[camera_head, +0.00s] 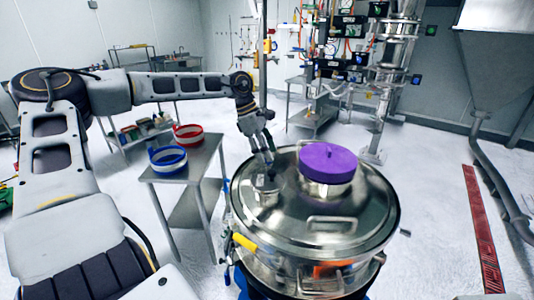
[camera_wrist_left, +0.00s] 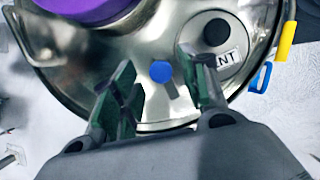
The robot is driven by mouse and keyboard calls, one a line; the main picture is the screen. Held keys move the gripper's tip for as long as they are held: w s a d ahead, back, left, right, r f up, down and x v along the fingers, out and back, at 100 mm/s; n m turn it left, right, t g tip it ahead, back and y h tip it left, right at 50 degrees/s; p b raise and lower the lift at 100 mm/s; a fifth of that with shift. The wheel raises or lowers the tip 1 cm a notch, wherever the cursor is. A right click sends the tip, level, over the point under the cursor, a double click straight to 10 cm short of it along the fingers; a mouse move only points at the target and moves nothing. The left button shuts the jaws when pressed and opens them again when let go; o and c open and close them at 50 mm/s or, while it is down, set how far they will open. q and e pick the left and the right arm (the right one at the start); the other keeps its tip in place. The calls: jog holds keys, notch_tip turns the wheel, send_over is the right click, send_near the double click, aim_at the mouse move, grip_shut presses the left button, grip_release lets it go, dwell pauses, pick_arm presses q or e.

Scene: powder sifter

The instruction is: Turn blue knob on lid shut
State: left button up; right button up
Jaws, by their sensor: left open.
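The blue knob (camera_wrist_left: 161,72) sits on the shiny metal lid (camera_wrist_left: 75,65), with a short grey lever beside it pointing toward the gripper. My left gripper (camera_wrist_left: 158,85) is open, its two fingers apart on either side of the knob in the left wrist view. I cannot tell whether either finger touches the lid. In the head view the left gripper (camera_head: 265,155) reaches down over the back left of the lid (camera_head: 285,222), and the knob is hidden there. My right gripper is not in view.
A purple cap (camera_head: 328,160) stands on the lid, and a handle (camera_head: 331,223) is near its front. A yellow clamp (camera_head: 244,242) is on the rim. A side table (camera_head: 185,165) holds a blue-rimmed sieve (camera_head: 168,160) and a red-rimmed sieve (camera_head: 188,136). Floor at right is mostly clear.

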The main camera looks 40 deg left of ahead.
pick_arm(q)
jog(key=shift+w+d+f, duration=0.1)
jog(key=shift+d+f, duration=0.15)
jog(key=shift+f, duration=0.35)
grip_shut()
